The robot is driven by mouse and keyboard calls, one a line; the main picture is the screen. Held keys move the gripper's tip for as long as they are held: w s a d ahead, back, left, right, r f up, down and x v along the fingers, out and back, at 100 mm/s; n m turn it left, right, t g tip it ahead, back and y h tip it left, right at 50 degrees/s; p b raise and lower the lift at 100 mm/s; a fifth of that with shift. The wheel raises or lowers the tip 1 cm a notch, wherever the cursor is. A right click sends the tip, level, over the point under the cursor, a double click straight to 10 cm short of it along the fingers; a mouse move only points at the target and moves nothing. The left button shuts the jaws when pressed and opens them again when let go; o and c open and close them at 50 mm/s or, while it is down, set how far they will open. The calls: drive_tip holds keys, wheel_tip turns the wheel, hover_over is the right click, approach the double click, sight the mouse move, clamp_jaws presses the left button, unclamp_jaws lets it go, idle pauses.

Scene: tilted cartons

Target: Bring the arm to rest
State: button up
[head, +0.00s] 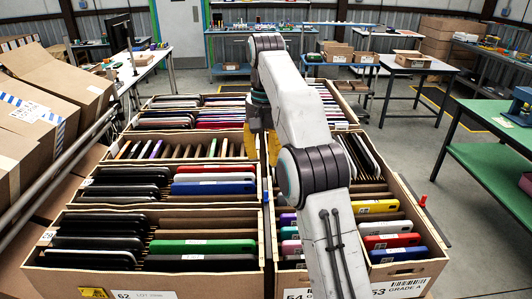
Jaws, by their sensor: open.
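My arm reaches forward from the bottom of the head view, bends at the top and hangs down over the cartons. My gripper (262,147) is at its far end, partly hidden behind the arm. Its yellow fingers point down, apart, with nothing seen between them. It is over the middle of the carton rows, near the dividers. I cannot tell how high above them it is.
Below are open cartons with slotted phones, such as the front left carton (110,282) and front right carton (405,268). Tilted cardboard boxes (55,85) stand at left behind a rail. A green table (497,160) is at right.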

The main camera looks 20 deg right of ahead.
drive_tip(key=s+r+n+t, duration=0.2)
drive_tip(key=s+r, duration=0.1)
drive_tip(key=s, duration=1.1)
drive_tip(key=s+a+f+n+t, duration=0.1)
drive_tip(key=s+f+t, duration=0.1)
drive_tip(key=s+f, duration=1)
drive_tip(key=shift+s+t+b, duration=0.3)
drive_tip(key=shift+s+t, duration=0.1)
drive_tip(key=shift+s, duration=1.75)
drive_tip(key=shift+f, duration=0.1)
idle(0.3)
